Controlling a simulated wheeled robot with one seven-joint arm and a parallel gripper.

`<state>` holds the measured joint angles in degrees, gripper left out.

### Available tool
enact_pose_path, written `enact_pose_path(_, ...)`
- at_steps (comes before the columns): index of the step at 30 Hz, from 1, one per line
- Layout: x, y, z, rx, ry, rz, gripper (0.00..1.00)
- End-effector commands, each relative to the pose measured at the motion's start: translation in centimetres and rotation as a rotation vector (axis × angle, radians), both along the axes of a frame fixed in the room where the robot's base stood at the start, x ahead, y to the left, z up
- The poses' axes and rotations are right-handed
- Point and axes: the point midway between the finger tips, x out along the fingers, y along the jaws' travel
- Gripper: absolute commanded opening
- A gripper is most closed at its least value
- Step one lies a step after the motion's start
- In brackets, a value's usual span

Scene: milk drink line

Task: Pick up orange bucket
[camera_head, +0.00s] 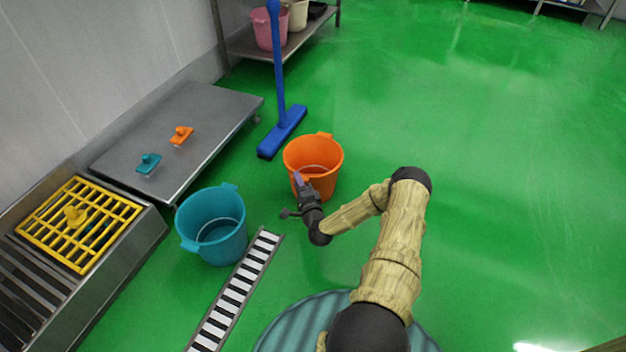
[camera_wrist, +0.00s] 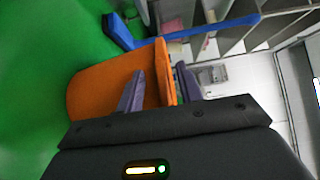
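The orange bucket (camera_head: 322,187) stands upright on the green floor in the middle of the head view, with a tab on its far rim and a thin handle. My gripper (camera_head: 299,181) is at its near left rim. In the wrist view, the orange bucket (camera_wrist: 95,88) appears tilted on its side because of the camera angle. There my gripper (camera_wrist: 160,82) has two purple-grey fingers spread apart, with the bucket's rim between them. One finger overlaps the orange wall; the other is past the rim. I see no clear contact with both fingers.
A teal bucket (camera_head: 213,226) stands left of the gripper, beside a slatted floor drain (camera_head: 238,287). A blue broom (camera_head: 283,130) stands behind the orange bucket. A low metal table (camera_head: 205,110) with two small brushes is at left. Floor to the right is clear.

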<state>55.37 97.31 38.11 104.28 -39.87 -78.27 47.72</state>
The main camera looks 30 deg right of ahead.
Motion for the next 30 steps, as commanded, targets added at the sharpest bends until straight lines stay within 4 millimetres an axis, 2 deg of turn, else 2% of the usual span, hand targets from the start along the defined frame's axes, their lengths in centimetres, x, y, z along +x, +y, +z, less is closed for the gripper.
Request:
enact_pose_path(3,1.4,-0.2,-0.2,-0.002,-0.002,0.001,0.36)
enact_pose_path(6,1.9,-0.3,0.0,-0.001,-0.002,0.000,0.36)
enact_pose_path(21,1.9,-0.3,0.1,0.000,-0.001,0.000,0.36)
enact_pose_path(22,1.9,-0.3,0.1,0.000,-0.001,0.000,0.34)
enact_pose_path(27,1.9,-0.3,0.1,0.000,0.000,0.000,0.01)
enact_pose_path(30,1.8,-0.3,0.0,0.000,0.001,0.000,0.00)
